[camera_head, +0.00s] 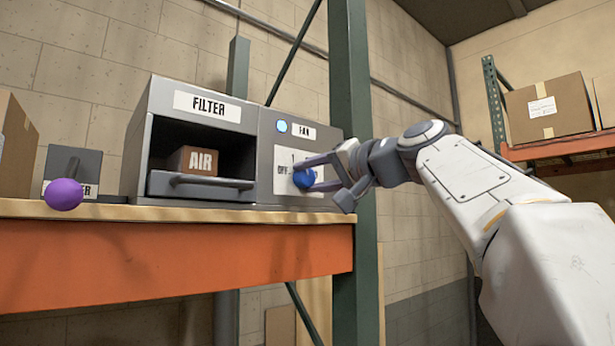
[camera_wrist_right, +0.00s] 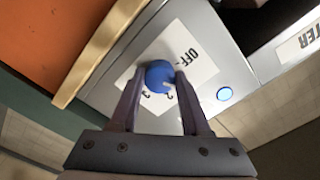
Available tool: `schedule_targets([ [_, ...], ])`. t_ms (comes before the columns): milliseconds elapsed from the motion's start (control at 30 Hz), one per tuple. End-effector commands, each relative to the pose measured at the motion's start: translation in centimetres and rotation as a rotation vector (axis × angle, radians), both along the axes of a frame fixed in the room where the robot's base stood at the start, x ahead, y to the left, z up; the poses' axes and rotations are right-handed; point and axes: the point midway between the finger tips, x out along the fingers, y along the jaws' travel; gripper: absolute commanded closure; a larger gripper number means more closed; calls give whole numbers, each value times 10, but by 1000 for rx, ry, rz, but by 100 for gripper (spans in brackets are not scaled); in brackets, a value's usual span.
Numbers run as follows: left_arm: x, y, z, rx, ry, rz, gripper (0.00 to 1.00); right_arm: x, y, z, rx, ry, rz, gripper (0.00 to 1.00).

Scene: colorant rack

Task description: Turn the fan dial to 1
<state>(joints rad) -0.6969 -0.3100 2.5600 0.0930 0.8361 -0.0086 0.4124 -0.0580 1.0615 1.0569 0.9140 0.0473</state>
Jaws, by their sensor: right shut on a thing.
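The fan dial is a round blue knob (camera_head: 304,178) on a white label plate on the front of the grey fan panel (camera_head: 265,158). My right gripper (camera_head: 318,172) is shut on the knob, one finger on each side. In the right wrist view the knob (camera_wrist_right: 159,76) sits between the two fingertips (camera_wrist_right: 158,85). A pale pointer mark on the knob is partly visible there. The label plate (camera_wrist_right: 203,68) reads "OFF", with a "2" and a "3" partly showing near the fingers. In the head view the "1" stands above the knob. My left gripper is not in view.
A lit blue button (camera_head: 282,126) is above the dial. Left of it is an open filter bay (camera_head: 160,150) with a drawer and a brown "AIR" box (camera_head: 193,160). A lever with a purple ball (camera_head: 63,194) stands at the left. A green post (camera_head: 350,80) rises close behind my right gripper.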

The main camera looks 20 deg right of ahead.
Motion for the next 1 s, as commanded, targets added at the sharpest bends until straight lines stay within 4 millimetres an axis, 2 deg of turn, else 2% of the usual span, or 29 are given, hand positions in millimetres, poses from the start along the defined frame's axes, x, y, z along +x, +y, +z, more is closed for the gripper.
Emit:
schedule_targets([
  [333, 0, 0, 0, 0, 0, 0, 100, 0, 0, 0, 0, -1, -2, 100],
  [367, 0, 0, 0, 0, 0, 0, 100, 0, 0, 0, 0, -1, -2, 42],
  [400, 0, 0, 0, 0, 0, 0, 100, 0, 0, 0, 0, -1, -2, 26],
  [433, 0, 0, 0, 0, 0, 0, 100, 0, 0, 0, 0, -1, -2, 23],
  [767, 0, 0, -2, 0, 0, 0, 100, -2, -1, 0, 0, -1, -1, 23],
  [867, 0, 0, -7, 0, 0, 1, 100, -10, -5, -2, 0, -3, -4, 23],
  [1000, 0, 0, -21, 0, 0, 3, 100, -33, -14, -4, -1, -4, -9, 23],
])
